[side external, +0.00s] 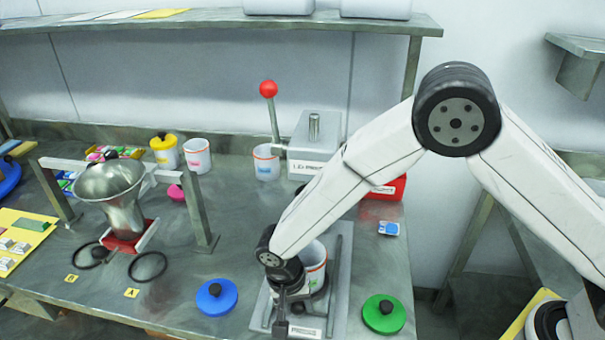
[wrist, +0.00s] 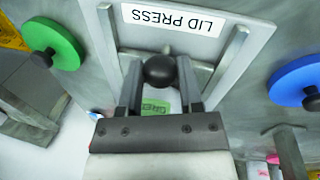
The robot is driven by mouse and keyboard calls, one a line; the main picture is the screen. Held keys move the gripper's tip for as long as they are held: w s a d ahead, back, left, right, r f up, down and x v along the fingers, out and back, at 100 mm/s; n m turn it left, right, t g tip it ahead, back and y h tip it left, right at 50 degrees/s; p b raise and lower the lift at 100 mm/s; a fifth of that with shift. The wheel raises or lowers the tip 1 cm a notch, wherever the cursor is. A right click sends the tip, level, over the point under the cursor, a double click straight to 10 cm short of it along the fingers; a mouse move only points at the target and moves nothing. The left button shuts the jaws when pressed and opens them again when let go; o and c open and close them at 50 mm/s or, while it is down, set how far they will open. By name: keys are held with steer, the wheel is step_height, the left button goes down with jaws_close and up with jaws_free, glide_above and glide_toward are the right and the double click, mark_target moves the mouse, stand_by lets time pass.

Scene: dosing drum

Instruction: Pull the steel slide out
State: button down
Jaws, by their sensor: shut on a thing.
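A steel frame with two raised side rails (side external: 341,285) lies at the front edge of the bench. In the wrist view its plate bears an upside-down "LID PRESS" label (wrist: 172,18). My gripper (side external: 285,306) points down over the front of this frame. In the wrist view its two fingers stand on either side of a black ball knob (wrist: 160,70), and it is shut on that knob. I take the knob for the steel slide's handle. The slide itself is mostly hidden beneath my gripper. A white pot with an orange ring (side external: 316,256) stands just behind.
A blue lid (side external: 216,297) lies left of the frame and a green lid (side external: 384,314) right. A steel funnel (side external: 112,185) hangs in a stand at left. A press with a red-ball lever (side external: 268,89) and several pots stand behind.

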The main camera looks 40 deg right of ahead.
steer(key=s+a, duration=0.4)
steer(key=shift+a, duration=0.1)
steer(key=shift+c, duration=1.3)
jaws_free()
steer(key=shift+r, duration=0.1)
step_height(320, 180, up, 8)
steer(key=a, duration=0.1)
steer(key=shift+w+f, duration=0.2)
steer(key=shift+w, duration=0.2)
